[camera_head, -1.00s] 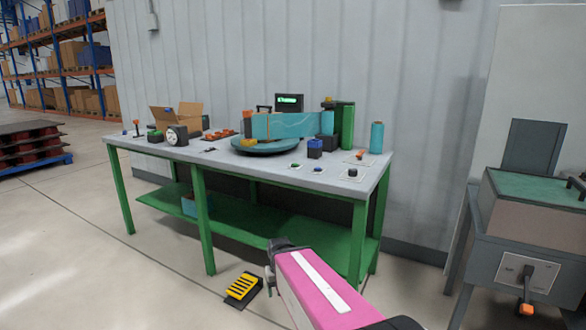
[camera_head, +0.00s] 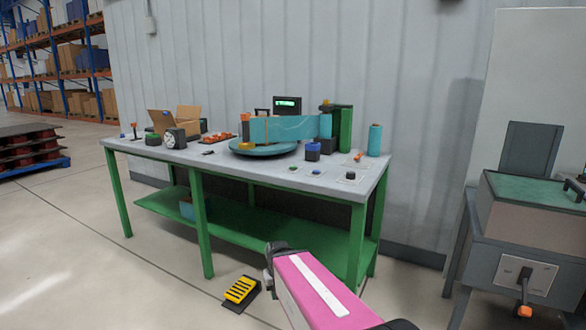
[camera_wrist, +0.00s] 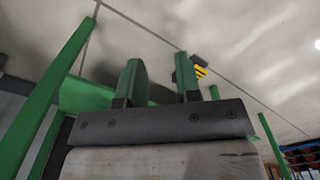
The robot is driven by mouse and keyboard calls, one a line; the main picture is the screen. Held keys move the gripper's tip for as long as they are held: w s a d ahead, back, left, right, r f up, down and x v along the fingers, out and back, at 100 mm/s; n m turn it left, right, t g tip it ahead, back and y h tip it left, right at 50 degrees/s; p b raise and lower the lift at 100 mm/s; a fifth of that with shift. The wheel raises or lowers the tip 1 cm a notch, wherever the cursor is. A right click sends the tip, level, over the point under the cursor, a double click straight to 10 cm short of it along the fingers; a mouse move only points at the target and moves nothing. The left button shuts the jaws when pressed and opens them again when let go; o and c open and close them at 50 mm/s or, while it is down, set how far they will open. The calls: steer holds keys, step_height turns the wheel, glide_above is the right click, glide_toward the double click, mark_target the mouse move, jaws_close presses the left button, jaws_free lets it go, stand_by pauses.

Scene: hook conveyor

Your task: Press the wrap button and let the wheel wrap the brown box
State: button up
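A teal round wheel (camera_head: 263,152) lies on the table, with a teal-wrapped block (camera_head: 285,128) standing on it. An open brown cardboard box (camera_head: 182,116) sits at the table's left back. Near the table's right front are a green button (camera_head: 293,168), a blue button (camera_head: 316,171) and a black knob-like button (camera_head: 351,176); labels are too small to read. My gripper (camera_wrist: 158,62) shows two green fingers standing apart with nothing between them. In the head view my arm's end is low in front of the table, away from the buttons.
A green-legged table (camera_head: 207,240) carries a lit display (camera_head: 288,105), a green post (camera_head: 342,128) and a teal roll (camera_head: 375,139). A yellow-black pedal (camera_head: 240,290) lies on the floor. A grey machine (camera_head: 520,230) stands at right. Floor at left front is clear.

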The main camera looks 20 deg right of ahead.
jaws_close()
stand_by(1.4)
